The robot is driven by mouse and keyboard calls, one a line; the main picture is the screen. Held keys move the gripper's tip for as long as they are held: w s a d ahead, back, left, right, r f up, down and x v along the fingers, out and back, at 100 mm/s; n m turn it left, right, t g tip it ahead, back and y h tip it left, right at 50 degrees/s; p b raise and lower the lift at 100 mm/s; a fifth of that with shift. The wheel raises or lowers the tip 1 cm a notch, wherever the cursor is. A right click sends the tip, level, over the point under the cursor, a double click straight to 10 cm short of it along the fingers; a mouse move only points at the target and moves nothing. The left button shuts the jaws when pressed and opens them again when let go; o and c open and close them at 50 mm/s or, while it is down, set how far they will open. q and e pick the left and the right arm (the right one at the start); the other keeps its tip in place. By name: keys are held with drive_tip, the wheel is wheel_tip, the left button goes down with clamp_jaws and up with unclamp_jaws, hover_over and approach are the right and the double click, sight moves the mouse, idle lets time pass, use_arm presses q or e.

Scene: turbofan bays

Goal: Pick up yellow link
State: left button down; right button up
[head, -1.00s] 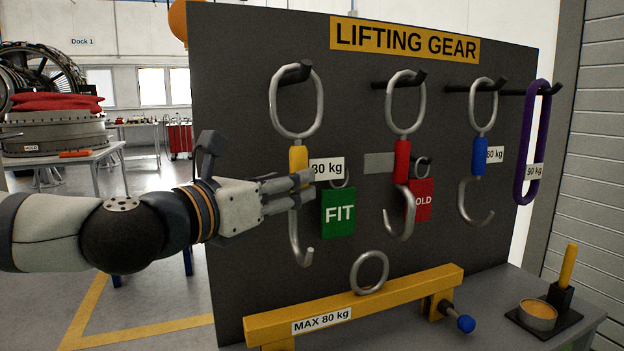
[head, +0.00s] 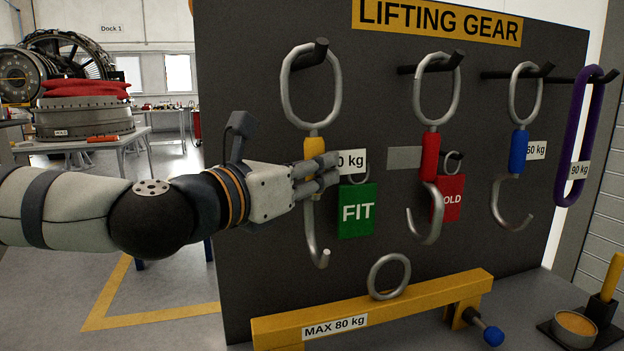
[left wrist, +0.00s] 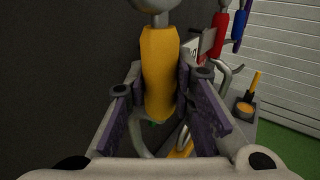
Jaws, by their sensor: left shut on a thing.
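The yellow link (head: 313,148) is a steel ring on top, a yellow sleeve in the middle and a steel hook below. Its ring is still around the top-left peg (head: 311,54) of the dark board. My left gripper (head: 322,178) is shut on the yellow sleeve, with its fingers hiding the sleeve's lower part in the head view. In the left wrist view the yellow sleeve (left wrist: 160,75) stands upright between the two finger pads (left wrist: 165,118). My right gripper is not in view.
A red link (head: 431,150) and a blue link (head: 518,150) hang to the right, then a purple loop (head: 582,130). A green FIT tag (head: 356,211) hangs close beside my fingers. A yellow beam (head: 380,307) with a steel ring (head: 389,276) stands below.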

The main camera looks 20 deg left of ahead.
sight(309, 149)
use_arm(q)
drive_tip(key=shift+f, duration=0.1)
wheel_tip(309, 149, up, 3)
drive_tip(key=shift+r+p, duration=0.1)
drive_tip(key=shift+p, duration=0.3)
drive_tip(key=s+d+r+p, duration=0.2)
drive_tip(key=s+d+r, duration=0.1)
drive_tip(key=s+r, duration=0.7)
drive_tip(key=s, duration=0.3)
drive_tip(key=shift+s+d, duration=0.2)
drive_tip(key=shift+s, duration=0.1)
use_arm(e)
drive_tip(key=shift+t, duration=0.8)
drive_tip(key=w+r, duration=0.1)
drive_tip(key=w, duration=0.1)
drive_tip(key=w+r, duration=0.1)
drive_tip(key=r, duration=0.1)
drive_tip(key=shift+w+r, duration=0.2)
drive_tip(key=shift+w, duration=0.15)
